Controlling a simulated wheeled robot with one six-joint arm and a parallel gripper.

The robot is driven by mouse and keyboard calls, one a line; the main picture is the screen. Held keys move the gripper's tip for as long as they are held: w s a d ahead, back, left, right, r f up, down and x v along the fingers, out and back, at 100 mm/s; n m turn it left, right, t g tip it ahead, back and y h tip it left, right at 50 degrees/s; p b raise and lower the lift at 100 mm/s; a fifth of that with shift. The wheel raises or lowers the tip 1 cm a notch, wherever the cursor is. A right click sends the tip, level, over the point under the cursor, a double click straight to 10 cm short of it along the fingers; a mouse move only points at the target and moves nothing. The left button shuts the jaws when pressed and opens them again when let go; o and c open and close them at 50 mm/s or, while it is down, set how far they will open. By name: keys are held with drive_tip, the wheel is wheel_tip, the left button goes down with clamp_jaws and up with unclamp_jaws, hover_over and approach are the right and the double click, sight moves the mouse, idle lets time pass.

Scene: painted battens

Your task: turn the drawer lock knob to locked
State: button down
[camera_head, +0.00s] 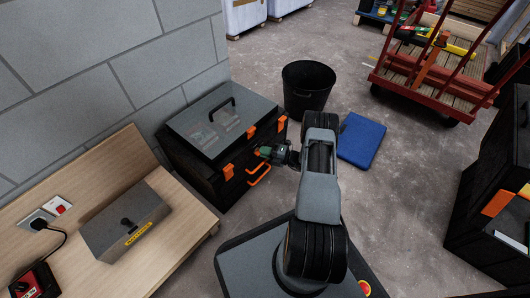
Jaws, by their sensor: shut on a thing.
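The black tool chest (203,163) with orange fittings stands on the floor against the grey block wall. Its drawer front faces right, with an orange drawer handle (260,175) low on it. My gripper (266,153) is at the upper part of this front, above the drawer handle.
A wooden bench (180,248) with a grey metal box (126,222) is at the left. A black bucket (307,88) and a blue mat-like thing (361,140) are beyond my arm. A red cart (430,75) stands at the back right.

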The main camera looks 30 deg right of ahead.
drive_tip(key=shift+w+d, duration=0.1)
drive_tip(key=c, duration=1.2)
unclamp_jaws()
drive_tip(key=p+v, duration=0.3)
drive_tip(key=v, duration=1.1)
